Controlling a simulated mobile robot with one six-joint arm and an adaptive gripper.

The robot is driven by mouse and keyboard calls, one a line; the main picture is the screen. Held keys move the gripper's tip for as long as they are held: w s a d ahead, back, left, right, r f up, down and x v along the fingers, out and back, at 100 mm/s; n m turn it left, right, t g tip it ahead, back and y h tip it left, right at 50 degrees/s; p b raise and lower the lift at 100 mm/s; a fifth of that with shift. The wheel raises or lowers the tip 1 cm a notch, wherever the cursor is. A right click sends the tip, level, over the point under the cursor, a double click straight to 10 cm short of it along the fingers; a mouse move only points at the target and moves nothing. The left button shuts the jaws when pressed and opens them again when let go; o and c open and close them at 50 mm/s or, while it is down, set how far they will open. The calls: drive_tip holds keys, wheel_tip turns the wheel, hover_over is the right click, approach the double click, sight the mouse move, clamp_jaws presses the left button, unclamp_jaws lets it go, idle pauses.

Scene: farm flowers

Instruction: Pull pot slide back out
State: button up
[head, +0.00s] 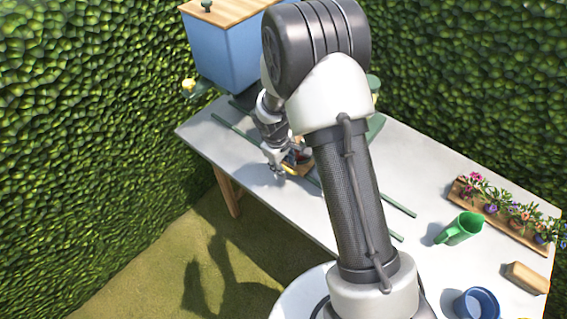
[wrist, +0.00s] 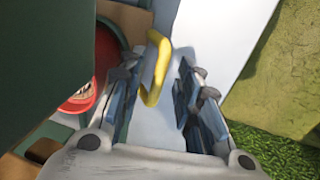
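The pot slide (head: 305,172) is a small brown wooden piece on the table beneath the blue dispenser, mostly hidden by my arm. Its yellow handle (wrist: 155,68) shows in the wrist view, between my fingers and nearer the left one. A red round pot (wrist: 92,75) sits behind the handle, partly covered by a dark green part. My gripper (wrist: 165,75) is open, with clear space between the handle and the right finger. In the head view my gripper (head: 278,168) is low over the table beside the slide. Contact with the handle cannot be told.
The blue dispenser (head: 222,55) with a wooden lid stands at the table's back left. Green rails (head: 385,203) run along the white table (head: 255,185). A green watering can (head: 460,230), a flower tray (head: 497,218), a wooden block (head: 527,278) and a blue pot (head: 477,303) are at right.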

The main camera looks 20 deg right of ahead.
wheel_tip(320, 180, up, 12)
drive_tip(key=s+a, duration=0.1)
drive_tip(key=shift+s+a, duration=0.15)
drive_tip(key=shift+a, duration=0.25)
drive_tip(key=shift+f, duration=0.15)
